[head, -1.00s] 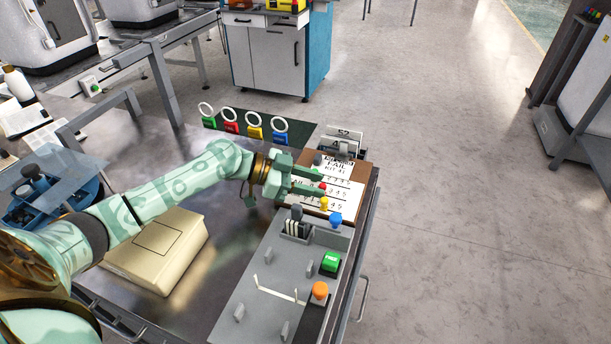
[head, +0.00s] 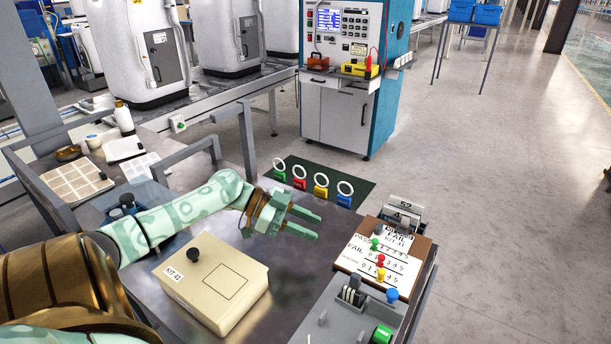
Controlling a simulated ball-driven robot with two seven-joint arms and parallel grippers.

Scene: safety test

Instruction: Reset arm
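My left gripper (head: 303,224) is over the metal bench, its two green fingers apart and nothing between them. It points right, toward the brown pass/fail board (head: 425,262), and stands clear of it. A beige box labelled KIT 41 (head: 235,300) with a black knob lies below my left arm. My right gripper is not in view.
A grey fixture (head: 342,322) with a green button (head: 382,334) sits at the bench's front right. Several coloured ring tags (head: 320,185) line the back edge. A white-and-blue test cabinet (head: 345,115) stands behind. Open floor (head: 500,200) lies to the right.

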